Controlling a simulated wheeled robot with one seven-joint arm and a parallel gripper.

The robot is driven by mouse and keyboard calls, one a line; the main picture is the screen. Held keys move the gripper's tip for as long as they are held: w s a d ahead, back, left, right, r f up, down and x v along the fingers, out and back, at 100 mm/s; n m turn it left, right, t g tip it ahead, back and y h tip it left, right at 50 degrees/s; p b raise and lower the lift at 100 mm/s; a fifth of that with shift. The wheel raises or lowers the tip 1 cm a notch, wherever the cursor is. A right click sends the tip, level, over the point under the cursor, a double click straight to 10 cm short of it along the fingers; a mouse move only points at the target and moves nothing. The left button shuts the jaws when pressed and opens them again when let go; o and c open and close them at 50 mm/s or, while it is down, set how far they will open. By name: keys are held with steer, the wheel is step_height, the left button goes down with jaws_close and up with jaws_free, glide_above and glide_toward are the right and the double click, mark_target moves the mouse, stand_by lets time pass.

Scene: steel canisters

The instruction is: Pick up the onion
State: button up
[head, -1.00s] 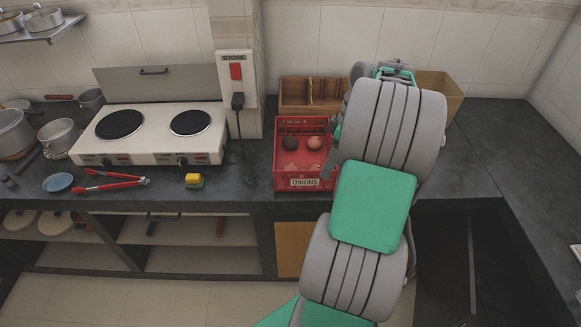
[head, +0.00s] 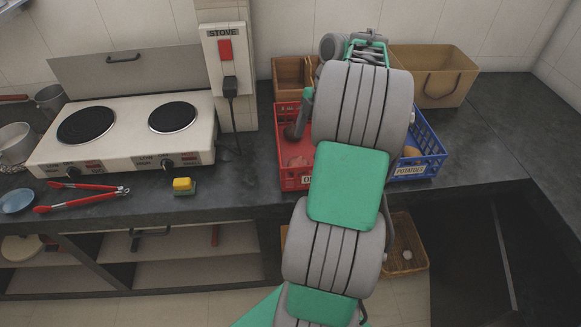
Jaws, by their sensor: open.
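The red onion crate (head: 292,184) stands on the dark counter, partly hidden behind my arm. Pinkish onions (head: 297,161) show low inside its left part; the rest of its inside is covered by my arm. My gripper (head: 297,127) is only partly visible: a dark grey finger part points down over the crate, left of my arm. It is open, and I see nothing held in it. The gap between its fingertips and the onions cannot be judged from this view.
A blue potato crate (head: 428,150) stands right of my arm. Behind are a wooden box (head: 289,73) and a tan basket (head: 440,77). A stove (head: 130,133), red tongs (head: 85,196) and a sponge (head: 184,186) are left. The right counter is clear.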

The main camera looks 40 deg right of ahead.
mark_target(301, 158)
steer(key=shift+w+f, duration=0.15)
steer(key=shift+f, duration=0.35)
steer(key=b+x, duration=0.2)
steer(key=x, duration=0.5)
steer(key=shift+w+a+f, duration=0.15)
steer(key=shift+w+a, duration=0.05)
steer(key=shift+a, duration=0.05)
steer(key=c, duration=1.5)
